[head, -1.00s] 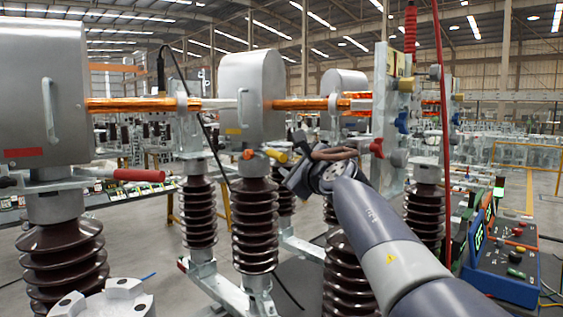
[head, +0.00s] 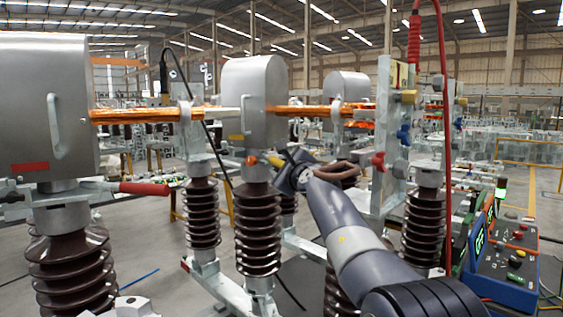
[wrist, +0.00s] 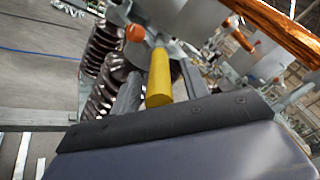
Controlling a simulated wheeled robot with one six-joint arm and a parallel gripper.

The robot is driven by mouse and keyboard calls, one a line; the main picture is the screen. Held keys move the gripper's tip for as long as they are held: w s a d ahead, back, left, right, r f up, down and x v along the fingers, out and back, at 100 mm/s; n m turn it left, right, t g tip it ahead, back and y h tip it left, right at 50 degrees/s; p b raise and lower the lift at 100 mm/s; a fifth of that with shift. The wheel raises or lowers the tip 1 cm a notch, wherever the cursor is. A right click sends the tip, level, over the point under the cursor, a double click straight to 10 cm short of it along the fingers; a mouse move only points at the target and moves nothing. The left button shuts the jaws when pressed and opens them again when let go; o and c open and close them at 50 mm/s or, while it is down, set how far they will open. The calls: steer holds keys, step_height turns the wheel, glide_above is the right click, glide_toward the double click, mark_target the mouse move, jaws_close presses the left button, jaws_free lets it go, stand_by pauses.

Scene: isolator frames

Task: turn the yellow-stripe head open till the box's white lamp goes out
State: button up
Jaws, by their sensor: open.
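The yellow-stripe head (head: 254,98) is a grey metal housing on a brown ribbed insulator, mid-left in the head view. Its yellow handle (head: 274,160) sticks out low on the right side. In the wrist view the yellow handle (wrist: 159,80) points towards me, with an orange knob behind it. My gripper (head: 284,165) is at the handle in the head view. In the wrist view its open fingers (wrist: 160,76) stand on either side of the handle, with no clear grip on it. The blue box (head: 508,264) is at the right; I cannot make out its white lamp.
A red-labelled head (head: 62,100) with a red handle (head: 143,188) stands at the left. An upright metal plate (head: 386,150) with coloured knobs stands right of my gripper. A red cable (head: 446,140) hangs before it. Copper bars (head: 140,114) run between the heads.

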stand_by(0.3)
jaws_close()
stand_by(0.3)
steer(key=shift+w, duration=0.1)
